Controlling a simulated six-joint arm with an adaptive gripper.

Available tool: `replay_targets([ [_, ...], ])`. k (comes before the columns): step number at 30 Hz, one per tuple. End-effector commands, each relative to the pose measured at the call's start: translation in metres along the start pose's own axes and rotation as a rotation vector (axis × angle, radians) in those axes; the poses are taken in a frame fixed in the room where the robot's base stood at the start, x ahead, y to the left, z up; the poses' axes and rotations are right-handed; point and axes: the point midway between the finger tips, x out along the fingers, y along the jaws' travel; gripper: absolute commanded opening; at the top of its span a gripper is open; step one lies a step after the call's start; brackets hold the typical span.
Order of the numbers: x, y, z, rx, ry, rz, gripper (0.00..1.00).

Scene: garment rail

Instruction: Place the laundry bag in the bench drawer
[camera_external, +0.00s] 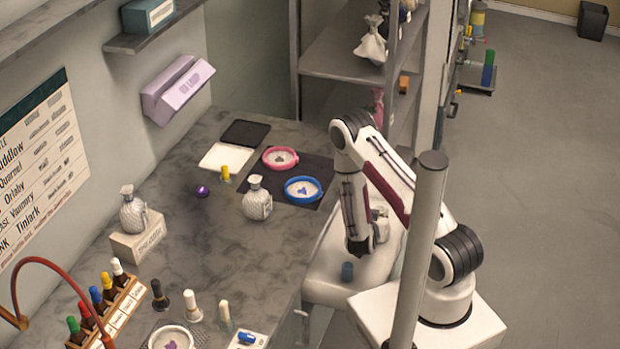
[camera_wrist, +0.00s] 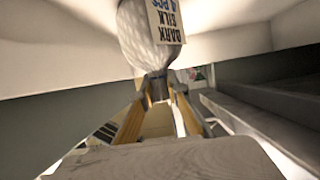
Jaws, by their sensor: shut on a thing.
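In the wrist view a pale laundry bag (camera_wrist: 140,40) with a tag reading "DARK SILK" hangs at the top of the picture. My gripper (camera_wrist: 158,88) is shut on its gathered neck. In the external view my wrist and gripper (camera_external: 378,236) are low over a white open-topped drawer-like box (camera_external: 325,282) at the bench's right side. The bag cannot be made out clearly there, hidden by my arm. In the wrist view pale walls and a dark band surround the bag. I cannot tell whether the bag touches the drawer floor.
Similar bags stand on the bench (camera_external: 257,203) and on a block (camera_external: 133,213). A pink dish (camera_external: 268,165) and a blue dish (camera_external: 287,194) lie near the bench's right edge. A grey post (camera_external: 418,240) stands in front of my arm. Shelves (camera_external: 335,55) rise behind.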

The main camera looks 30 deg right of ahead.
Motion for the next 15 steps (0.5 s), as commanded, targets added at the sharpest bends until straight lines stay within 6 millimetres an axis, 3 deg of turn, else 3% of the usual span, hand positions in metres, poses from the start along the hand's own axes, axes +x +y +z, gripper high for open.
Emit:
replay_targets([
  [3, 0.0009, -0.0001, 0.0019, 0.0, 0.001, 0.0, 0.0],
  [4, 0.001, 0.0, 0.0024, 0.0, 0.0, 0.0, 0.17],
  [6, 0.0009, 0.0, 0.0022, 0.0, 0.0, 0.0, 0.31],
  [15, 0.0009, 0.0, 0.0022, 0.0, 0.0, 0.0, 0.31],
])
